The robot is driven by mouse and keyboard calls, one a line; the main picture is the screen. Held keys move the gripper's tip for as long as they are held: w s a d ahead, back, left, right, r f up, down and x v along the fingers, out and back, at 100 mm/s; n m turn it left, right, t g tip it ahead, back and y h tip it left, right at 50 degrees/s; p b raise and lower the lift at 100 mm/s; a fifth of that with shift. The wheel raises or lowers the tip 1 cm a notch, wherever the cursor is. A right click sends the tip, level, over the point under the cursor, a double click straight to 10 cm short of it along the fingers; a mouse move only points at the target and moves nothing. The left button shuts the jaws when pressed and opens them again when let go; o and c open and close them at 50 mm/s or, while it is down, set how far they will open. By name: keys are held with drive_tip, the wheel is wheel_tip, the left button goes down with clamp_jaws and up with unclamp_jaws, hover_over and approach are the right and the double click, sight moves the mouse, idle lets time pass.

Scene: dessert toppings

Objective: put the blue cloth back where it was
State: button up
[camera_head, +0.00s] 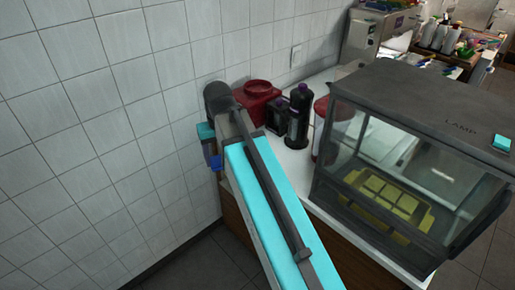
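My cyan and grey arm crosses the middle of the view from the bottom edge up to the counter's left end. Small teal and blue parts show at the left of its far end, by the tiled wall; I cannot tell whether any of this is cloth. I cannot make out my gripper's fingers. A small light-blue square (502,143) lies on top of the dark display case (422,102), near its right edge. It may be the blue cloth, but it is too small to be sure.
Behind my arm, a red container (258,101) and a dark bottle (299,117) stand on the white counter (322,84). The glass-fronted case fills the right, with yellowish pieces inside. Bottles crowd the far counter. The tiled wall (100,130) bounds the left.

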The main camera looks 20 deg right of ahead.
drive_tip(key=shift+a, duration=0.3)
idle(0.5)
